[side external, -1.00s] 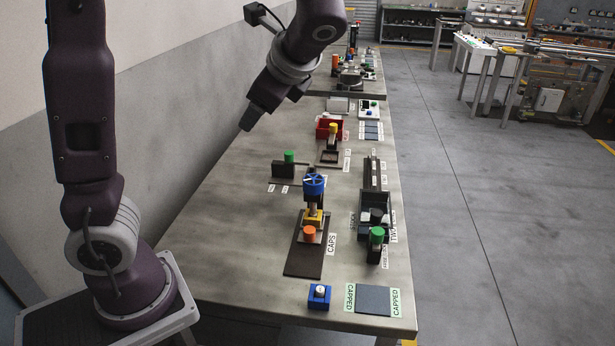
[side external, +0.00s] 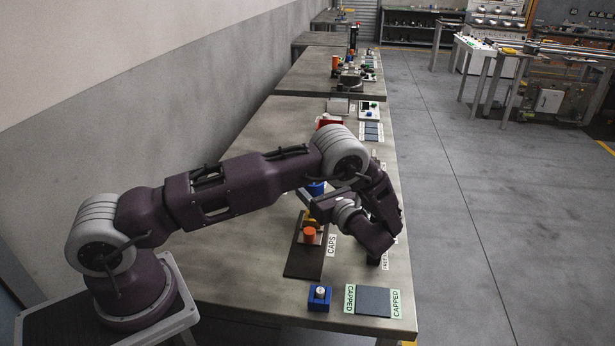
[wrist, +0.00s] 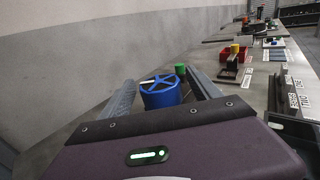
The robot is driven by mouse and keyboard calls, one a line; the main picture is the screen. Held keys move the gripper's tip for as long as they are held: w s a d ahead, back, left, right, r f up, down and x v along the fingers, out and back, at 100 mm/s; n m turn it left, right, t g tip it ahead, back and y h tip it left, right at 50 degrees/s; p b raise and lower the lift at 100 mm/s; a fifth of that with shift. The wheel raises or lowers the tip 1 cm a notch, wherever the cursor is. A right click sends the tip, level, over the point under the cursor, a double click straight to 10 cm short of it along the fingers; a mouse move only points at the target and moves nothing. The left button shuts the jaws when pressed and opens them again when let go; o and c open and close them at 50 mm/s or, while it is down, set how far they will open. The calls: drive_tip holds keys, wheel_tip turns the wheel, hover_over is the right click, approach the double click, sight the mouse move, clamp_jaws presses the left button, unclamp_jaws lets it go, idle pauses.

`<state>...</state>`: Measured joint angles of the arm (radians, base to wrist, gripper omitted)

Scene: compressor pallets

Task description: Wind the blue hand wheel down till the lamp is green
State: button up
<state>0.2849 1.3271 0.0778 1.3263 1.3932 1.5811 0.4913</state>
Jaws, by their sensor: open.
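The blue hand wheel (side external: 316,187) tops the small press on the dark base plate (side external: 303,262), partly behind my arm in the side view. In the wrist view the spoked wheel (wrist: 160,88) appears between the two fingers of my gripper (wrist: 163,90). My gripper is open, with a gap showing on both sides of the wheel. It comes at the press from the right in the side view; its tips are hard to make out there. An orange cap (side external: 309,233) sits at the front of the press.
A blue block with a round knob (side external: 319,296) and a dark pad (side external: 373,301) labelled CAPPED lie at the table's front. A red bin (wrist: 236,54) is farther back. The table's left side is clear.

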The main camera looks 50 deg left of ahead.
drive_tip(key=shift+w+a, duration=0.15)
drive_tip(key=shift+a, duration=1.4)
drive_tip(key=c, duration=1.4)
drive_tip(key=shift+o, duration=0.2)
drive_tip(key=shift+w+d+m+t+h, duration=0.15)
drive_tip(key=shift+m+t+h, duration=0.1)
drive_tip(key=shift+m+t, duration=0.45)
drive_tip(key=shift+w+a+m+t+h, duration=0.1)
drive_tip(key=shift+m+t+h, duration=0.2)
drive_tip(key=shift+t, duration=0.65)
drive_tip(key=shift+w+d+m+t+h, duration=0.1)
drive_tip(key=shift+w+m+t+h, duration=0.05)
drive_tip(key=shift+m+t, duration=0.6)
drive_tip(key=o, duration=1.4)
drive_tip(key=shift+c, duration=0.2)
drive_tip(key=shift+d, duration=0.1)
